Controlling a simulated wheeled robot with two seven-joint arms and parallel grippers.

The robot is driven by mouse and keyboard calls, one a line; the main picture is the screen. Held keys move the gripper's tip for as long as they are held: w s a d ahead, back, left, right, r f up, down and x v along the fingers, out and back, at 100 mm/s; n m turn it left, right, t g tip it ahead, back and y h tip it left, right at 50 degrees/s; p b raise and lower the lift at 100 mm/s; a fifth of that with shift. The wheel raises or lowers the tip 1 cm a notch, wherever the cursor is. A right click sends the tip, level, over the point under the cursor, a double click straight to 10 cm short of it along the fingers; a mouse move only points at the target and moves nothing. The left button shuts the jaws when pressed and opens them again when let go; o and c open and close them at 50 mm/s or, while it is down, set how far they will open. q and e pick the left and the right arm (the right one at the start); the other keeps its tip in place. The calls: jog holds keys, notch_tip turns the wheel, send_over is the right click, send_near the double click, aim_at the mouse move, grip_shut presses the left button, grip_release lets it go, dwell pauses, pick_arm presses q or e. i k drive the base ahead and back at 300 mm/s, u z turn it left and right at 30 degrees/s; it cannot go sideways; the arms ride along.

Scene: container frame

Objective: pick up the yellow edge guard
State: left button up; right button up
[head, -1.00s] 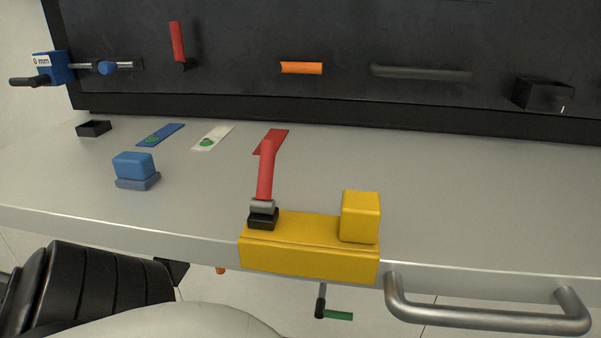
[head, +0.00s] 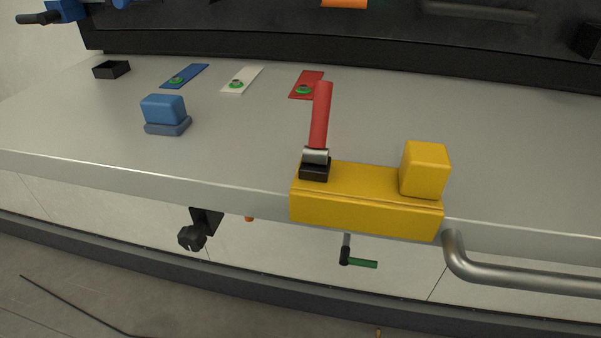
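The yellow edge guard (head: 365,212) sits over the front edge of the grey bench, right of the middle of the head view. It has a flat top, a front face hanging down over the edge, and a yellow block (head: 425,169) on its right end. A red lever (head: 320,115) with a grey collar and a black base (head: 314,170) stands at its left end, tilted slightly. Neither of my grippers shows in the head view now.
A blue block on a base (head: 164,114) stands at left on the grey bench (head: 240,140). Blue, white and red plates and a black tray (head: 111,69) lie behind. A metal handle (head: 520,277) juts out right of the guard.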

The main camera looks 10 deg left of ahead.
aim_at(404, 202)
jog(key=z, duration=1.5)
jog(key=k, duration=0.5)
jog(key=u, duration=0.9)
